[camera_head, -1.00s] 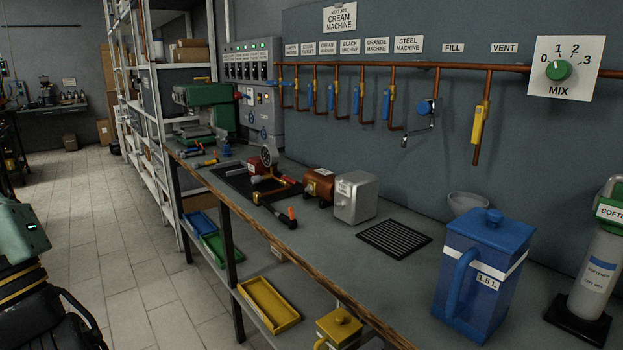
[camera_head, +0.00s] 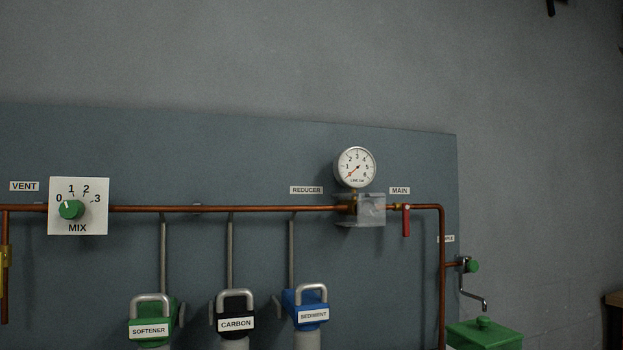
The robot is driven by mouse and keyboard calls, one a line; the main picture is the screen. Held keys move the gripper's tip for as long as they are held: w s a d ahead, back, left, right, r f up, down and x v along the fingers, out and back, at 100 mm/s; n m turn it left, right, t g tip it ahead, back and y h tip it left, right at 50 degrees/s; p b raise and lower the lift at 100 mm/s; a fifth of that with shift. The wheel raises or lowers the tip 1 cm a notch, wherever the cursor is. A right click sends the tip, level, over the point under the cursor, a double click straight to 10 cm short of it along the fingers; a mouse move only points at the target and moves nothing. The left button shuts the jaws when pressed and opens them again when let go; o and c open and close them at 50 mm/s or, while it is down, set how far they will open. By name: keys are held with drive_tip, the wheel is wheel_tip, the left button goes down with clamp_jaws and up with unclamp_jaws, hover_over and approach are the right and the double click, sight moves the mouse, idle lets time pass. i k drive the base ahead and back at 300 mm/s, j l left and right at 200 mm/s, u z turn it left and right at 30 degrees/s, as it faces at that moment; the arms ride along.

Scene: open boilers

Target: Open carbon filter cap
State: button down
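The carbon filter (camera_head: 236,344) hangs on the blue-grey wall panel at the lower middle, cut off by the bottom edge. Its black cap (camera_head: 234,308) has a grey metal loop handle on top and a white CARBON label. The handle stands upright, and the cap sits on the filter body. A vertical grey pipe runs up behind it to the copper pipe. My gripper is not in view.
A green SOFTENER cap (camera_head: 150,317) is to the left and a blue SEDIMENT cap (camera_head: 309,307) close on the right. Above are a copper pipe (camera_head: 250,209), a MIX dial (camera_head: 71,209), a pressure gauge (camera_head: 354,167) and a red-handled valve (camera_head: 406,221). A green container (camera_head: 484,335) stands at lower right.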

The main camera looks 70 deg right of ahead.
sight(235, 314)
drive_tip(key=z, duration=1.75)
